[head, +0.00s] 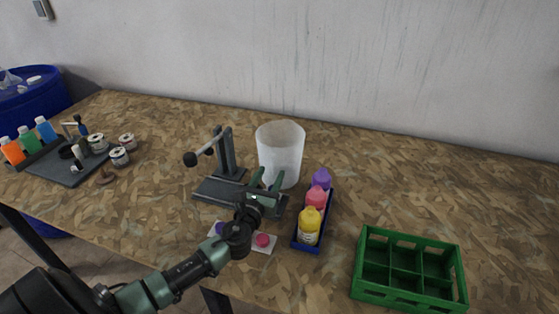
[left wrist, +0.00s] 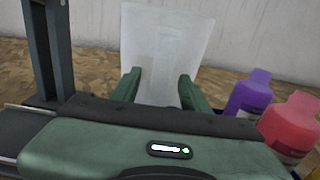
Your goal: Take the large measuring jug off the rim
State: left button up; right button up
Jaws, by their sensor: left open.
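A large translucent white cylinder-shaped vessel (head: 280,152), the likeliest match for the large measuring jug, stands upright on the table in the middle. No handle or markings can be made out. It also fills the upper middle of the left wrist view (left wrist: 167,45). My left gripper (head: 267,178) is open at its near side, low down. In the left wrist view its two green fingers frame the vessel's lower part; I cannot tell whether they touch it. No jug hanging on a rim can be made out. My right gripper is out of view.
A dark lever press (head: 228,160) stands left of the vessel. A blue tray (head: 308,247) with purple, pink and yellow bottles is close on the right. A green crate (head: 408,297) is at front right. A blue drum (head: 38,95) with small items on top stands far left.

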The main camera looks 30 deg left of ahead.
pick_arm(q)
grip_shut()
dwell(1.4)
